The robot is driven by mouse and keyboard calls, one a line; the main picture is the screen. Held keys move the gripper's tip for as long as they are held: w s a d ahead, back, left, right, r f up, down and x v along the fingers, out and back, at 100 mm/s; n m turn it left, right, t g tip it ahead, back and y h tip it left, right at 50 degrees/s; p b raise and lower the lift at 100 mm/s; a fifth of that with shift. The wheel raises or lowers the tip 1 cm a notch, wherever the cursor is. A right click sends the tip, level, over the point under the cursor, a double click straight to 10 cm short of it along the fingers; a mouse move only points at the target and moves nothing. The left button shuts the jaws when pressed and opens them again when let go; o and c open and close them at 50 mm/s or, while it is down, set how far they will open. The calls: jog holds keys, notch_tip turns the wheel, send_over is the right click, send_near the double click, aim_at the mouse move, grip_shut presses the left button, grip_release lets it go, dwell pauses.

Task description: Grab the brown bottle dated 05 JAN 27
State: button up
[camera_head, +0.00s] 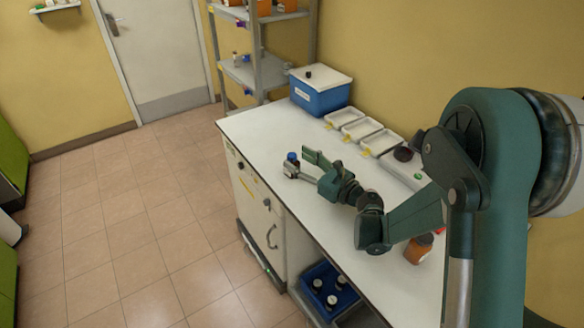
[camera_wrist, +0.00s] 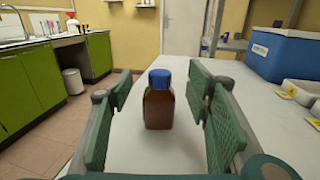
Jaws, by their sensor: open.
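A brown bottle with a blue cap (camera_wrist: 159,106) stands upright on the white bench top, centred between my fingers in the wrist view. No date can be read on the side facing me. My gripper (camera_wrist: 157,92) is open, with one green finger pad on each side and a visible gap to the bottle. In the head view my gripper (camera_head: 298,164) is low over the bench near its left edge, and mostly the bottle's blue cap (camera_head: 292,156) shows behind it. Another orange-brown bottle (camera_head: 418,250) stands on the bench near my arm; its label is unreadable.
A blue box with a white lid (camera_head: 321,95) stands at the bench's far end. Several white trays with yellow tags (camera_head: 361,128) line the wall side. A blue crate with bottles (camera_head: 313,271) sits below the bench. A shelf rack (camera_head: 253,62) stands beyond. The bench around the blue-capped bottle is clear.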

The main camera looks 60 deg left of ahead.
aim_at(295, 158)
jog(key=shift+s+a, duration=0.2)
jog(key=shift+a, duration=0.7)
jog(key=shift+s+a, duration=0.15)
jog(key=shift+a, duration=0.7)
jog(key=c, duration=1.5)
jog(key=shift+r+p, duration=0.7)
jog(key=shift+r, duration=4.35)
